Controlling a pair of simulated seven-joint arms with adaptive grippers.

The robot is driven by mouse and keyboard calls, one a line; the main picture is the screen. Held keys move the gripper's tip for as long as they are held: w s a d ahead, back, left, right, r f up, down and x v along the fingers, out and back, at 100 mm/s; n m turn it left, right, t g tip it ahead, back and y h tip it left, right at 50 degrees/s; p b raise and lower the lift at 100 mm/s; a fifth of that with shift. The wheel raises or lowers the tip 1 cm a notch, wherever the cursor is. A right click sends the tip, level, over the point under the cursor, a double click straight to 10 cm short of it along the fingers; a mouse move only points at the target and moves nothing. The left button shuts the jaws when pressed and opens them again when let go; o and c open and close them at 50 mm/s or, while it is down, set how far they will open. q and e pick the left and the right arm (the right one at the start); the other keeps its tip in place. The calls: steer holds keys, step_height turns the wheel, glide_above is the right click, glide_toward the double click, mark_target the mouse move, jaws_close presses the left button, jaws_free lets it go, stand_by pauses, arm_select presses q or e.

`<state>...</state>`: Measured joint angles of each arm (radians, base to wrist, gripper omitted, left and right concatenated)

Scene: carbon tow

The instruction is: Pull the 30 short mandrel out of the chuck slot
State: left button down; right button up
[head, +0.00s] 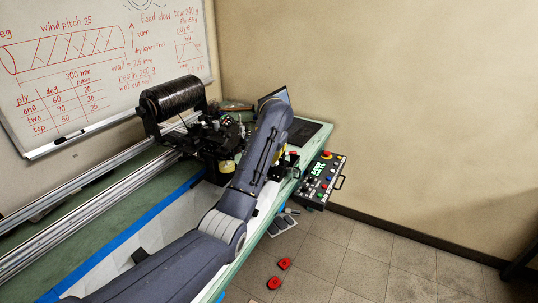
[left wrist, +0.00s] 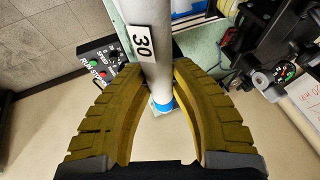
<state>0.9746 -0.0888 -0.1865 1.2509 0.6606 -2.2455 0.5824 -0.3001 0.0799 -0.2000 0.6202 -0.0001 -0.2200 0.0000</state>
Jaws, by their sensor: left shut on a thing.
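The 30 short mandrel (left wrist: 150,50) is a pale grey tube with a black-edged white "30" label and a blue band at its lower end in the left wrist view. My left gripper (left wrist: 159,72) has yellow ribbed fingers, one on each side of the tube, and is shut on it. The tube's upper end runs out of the picture, so I cannot tell whether it sits in the chuck slot. In the head view my left arm covers most of the gripper and I cannot make out the mandrel. My right gripper is not in view.
A winding machine with a black tow spool (head: 172,102) stands left of my arm on the green bench. A control box (head: 322,180) with coloured buttons hangs at the bench's right edge. Red pieces (head: 284,264) lie on the floor. The floor at right is mostly clear.

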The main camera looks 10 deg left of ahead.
arm_select(q)
steer(key=shift+d+r, duration=0.1)
steer(key=shift+r, duration=0.05)
steer(key=shift+s+d+r, duration=0.25)
steer(key=shift+d+r, duration=0.5)
steer(key=shift+r, duration=0.3)
steer(key=shift+r, duration=0.1)
steer(key=shift+s+d+r, duration=0.15)
steer(key=shift+d+r, duration=0.3)
steer(key=shift+r, duration=0.15)
steer(key=shift+s+d+r, duration=0.15)
steer(key=shift+d+r, duration=0.25)
steer(key=shift+r, duration=0.15)
